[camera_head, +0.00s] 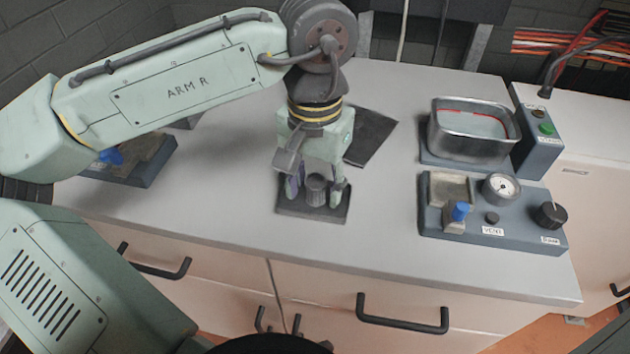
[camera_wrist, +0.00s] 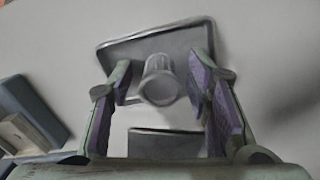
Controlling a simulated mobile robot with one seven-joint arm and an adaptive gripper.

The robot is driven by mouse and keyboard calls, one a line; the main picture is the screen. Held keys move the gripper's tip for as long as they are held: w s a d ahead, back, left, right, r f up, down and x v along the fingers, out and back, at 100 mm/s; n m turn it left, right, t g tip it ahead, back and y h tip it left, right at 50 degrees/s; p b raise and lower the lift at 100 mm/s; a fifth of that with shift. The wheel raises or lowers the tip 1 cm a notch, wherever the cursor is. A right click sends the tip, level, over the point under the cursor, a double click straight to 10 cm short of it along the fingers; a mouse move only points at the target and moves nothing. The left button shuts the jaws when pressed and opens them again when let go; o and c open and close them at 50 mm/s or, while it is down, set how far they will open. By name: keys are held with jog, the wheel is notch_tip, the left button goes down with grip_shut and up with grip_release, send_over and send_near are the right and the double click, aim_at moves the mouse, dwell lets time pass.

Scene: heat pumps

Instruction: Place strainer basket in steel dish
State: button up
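The strainer basket (camera_head: 316,189) is a small dark grey cup standing upright on a dark tray (camera_head: 312,214) in the middle of the counter. In the wrist view the basket (camera_wrist: 159,80) shows between the two fingers. My gripper (camera_head: 317,190) is open around the basket, with a finger on each side. In the wrist view there is a gap between the basket and each purple finger pad, so they appear apart. The steel dish (camera_head: 472,145) is a rectangular metal pan at the right back of the counter, with a red line inside its wall.
A control panel (camera_head: 492,215) with a gauge, a black knob and a blue-handled valve stands in front of the dish. A block with a green button (camera_head: 546,128) is right of the dish. A dark flat mat (camera_head: 371,135) lies behind my gripper. Another blue-handled unit (camera_head: 140,165) is at left.

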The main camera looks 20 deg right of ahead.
aim_at(315, 182)
notch_tip(315, 182, up, 12)
jog(key=shift+r+b, duration=0.25)
jog(key=shift+b, duration=0.05)
dwell(0.4)
